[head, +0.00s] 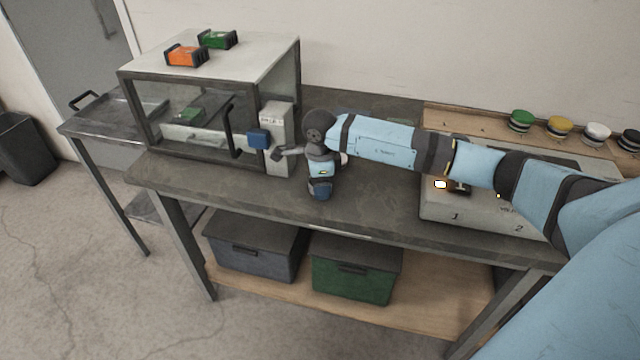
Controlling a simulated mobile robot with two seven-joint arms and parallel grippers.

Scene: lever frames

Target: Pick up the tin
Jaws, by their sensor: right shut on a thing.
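Behind the glass, a green tin-like block (190,115) sits in a pale tray (196,136). An orange block (186,55) and a green block (218,39), both dark-ended, lie on the cabinet top. I cannot tell which thing is the tin. My left gripper is out of view.
The cabinet's dark door handle (233,130) stands just left of the panel. A grey box (485,216) and several lidded jars are at the right. Grey (255,255) and green (355,280) bins sit on the lower shelf. The front middle of the bench (375,205) is clear.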

